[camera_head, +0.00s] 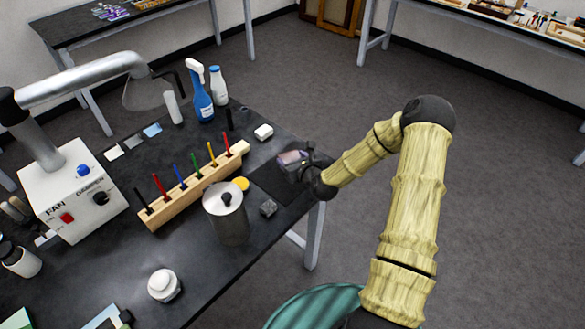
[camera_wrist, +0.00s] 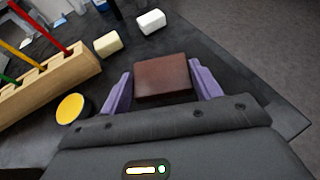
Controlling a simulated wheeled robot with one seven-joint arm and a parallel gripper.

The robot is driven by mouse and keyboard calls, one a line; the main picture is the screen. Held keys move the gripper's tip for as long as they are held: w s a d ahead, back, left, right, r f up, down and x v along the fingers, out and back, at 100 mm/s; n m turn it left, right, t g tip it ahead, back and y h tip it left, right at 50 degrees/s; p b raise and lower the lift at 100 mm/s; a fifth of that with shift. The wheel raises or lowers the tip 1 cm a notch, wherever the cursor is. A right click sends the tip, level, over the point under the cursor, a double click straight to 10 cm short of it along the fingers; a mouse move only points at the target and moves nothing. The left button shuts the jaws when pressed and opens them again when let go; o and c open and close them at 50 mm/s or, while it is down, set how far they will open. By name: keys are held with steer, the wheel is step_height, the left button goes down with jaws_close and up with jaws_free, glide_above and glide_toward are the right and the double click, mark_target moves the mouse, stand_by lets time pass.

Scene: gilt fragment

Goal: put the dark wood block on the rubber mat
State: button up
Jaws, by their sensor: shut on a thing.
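The dark wood block (camera_wrist: 163,78) is reddish brown and sits between the two purple fingers of my gripper (camera_wrist: 163,84) in the wrist view. My gripper is shut on it. In the head view, my gripper (camera_head: 292,160) is near the table's right edge, over or beside the rubber mat. The rubber mat (camera_head: 268,183) is a flat, near-black patch, partly covered by my gripper. I cannot tell whether the block touches the mat or hangs above it.
A small grey block (camera_head: 268,208), a metal canister (camera_head: 229,218) and a yellow disc (camera_head: 242,183) stand near the mat. A wooden rack (camera_head: 195,188) holds several coloured sticks. A white block (camera_head: 264,132) and a blue spray bottle (camera_head: 201,98) are farther back.

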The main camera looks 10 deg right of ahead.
steer(key=shift+w+f, duration=0.15)
steer(key=shift+f, duration=0.35)
steer(key=shift+d, duration=0.1)
steer(key=shift+s+r, duration=0.1)
steer(key=shift+s, duration=0.1)
step_height(320, 180, down, 3)
steer(key=shift+f+p, duration=0.2)
steer(key=shift+p, duration=0.1)
steer(key=shift+f, duration=0.2)
steer(key=shift+f, duration=0.2)
steer(key=o, duration=1)
steer(key=shift+r, duration=0.1)
